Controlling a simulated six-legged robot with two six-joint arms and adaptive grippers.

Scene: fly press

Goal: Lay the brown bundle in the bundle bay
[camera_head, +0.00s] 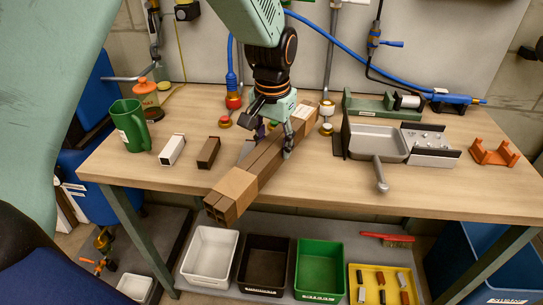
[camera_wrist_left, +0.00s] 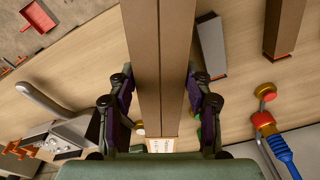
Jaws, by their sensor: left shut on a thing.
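The brown bundle (camera_head: 265,160) is a long stack of square tubes with paper bands. It lies diagonally over the bench, its near end (camera_head: 221,207) at the front edge. My left gripper (camera_head: 272,136) is shut on the bundle near its far half. In the left wrist view the bundle (camera_wrist_left: 161,60) runs between the two fingers (camera_wrist_left: 162,108), with a white label at its lower end. I cannot tell how high it is above the bench top. No place is clearly marked as the bundle bay. My right gripper is not in view.
A green mug (camera_head: 130,126), a white-ended block (camera_head: 172,149) and a brown block (camera_head: 208,152) stand left. Bins, including a white one (camera_head: 209,255) and a green one (camera_head: 320,269), sit below.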

